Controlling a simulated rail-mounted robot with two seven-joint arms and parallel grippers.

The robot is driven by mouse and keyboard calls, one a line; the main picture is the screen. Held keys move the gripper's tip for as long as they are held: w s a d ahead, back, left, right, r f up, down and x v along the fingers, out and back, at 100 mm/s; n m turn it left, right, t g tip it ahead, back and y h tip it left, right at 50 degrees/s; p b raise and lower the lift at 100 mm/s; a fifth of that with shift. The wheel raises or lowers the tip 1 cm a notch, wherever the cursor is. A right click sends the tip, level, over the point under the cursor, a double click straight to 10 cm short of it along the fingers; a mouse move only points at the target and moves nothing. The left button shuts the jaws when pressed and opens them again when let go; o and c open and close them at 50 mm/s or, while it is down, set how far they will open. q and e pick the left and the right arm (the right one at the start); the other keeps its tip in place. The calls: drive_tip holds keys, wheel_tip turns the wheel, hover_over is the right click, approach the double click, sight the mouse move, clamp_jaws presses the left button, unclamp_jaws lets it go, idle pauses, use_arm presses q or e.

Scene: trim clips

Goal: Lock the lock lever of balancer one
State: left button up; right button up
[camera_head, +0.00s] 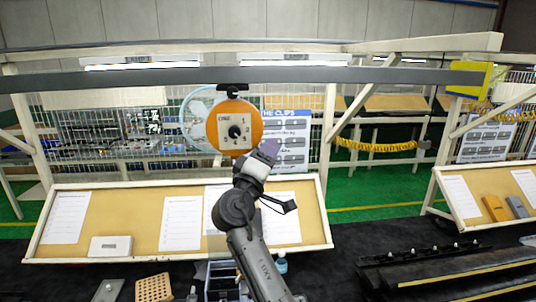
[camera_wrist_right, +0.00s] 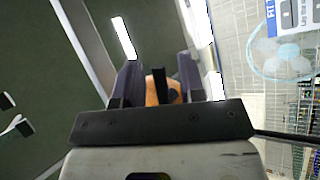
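The balancer (camera_head: 238,127) is a round orange unit with a pale face and a black centre knob. It hangs from the dark overhead rail (camera_head: 150,77). My right gripper (camera_head: 266,152) is raised at its lower right edge. In the right wrist view the dark fingers (camera_wrist_right: 160,82) stand apart. The orange of the balancer (camera_wrist_right: 151,92) shows between them, with an upright black piece (camera_wrist_right: 160,88) in front, possibly the lock lever. There are gaps on both sides of this piece. I cannot tell the lever's position. My left gripper is not in view.
A pale fan (camera_head: 194,120) stands behind the balancer on the left. Below is a slanted board (camera_head: 140,215) with paper sheets and a light box (camera_head: 110,246). Dark trim parts (camera_head: 440,265) lie at the lower right. A yellow unit (camera_head: 468,80) hangs at the right.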

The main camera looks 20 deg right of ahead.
drive_tip(key=b+v, duration=0.6)
drive_tip(key=v, duration=0.7)
drive_tip(key=shift+s+a+f, duration=0.2)
drive_tip(key=shift+s, duration=0.1)
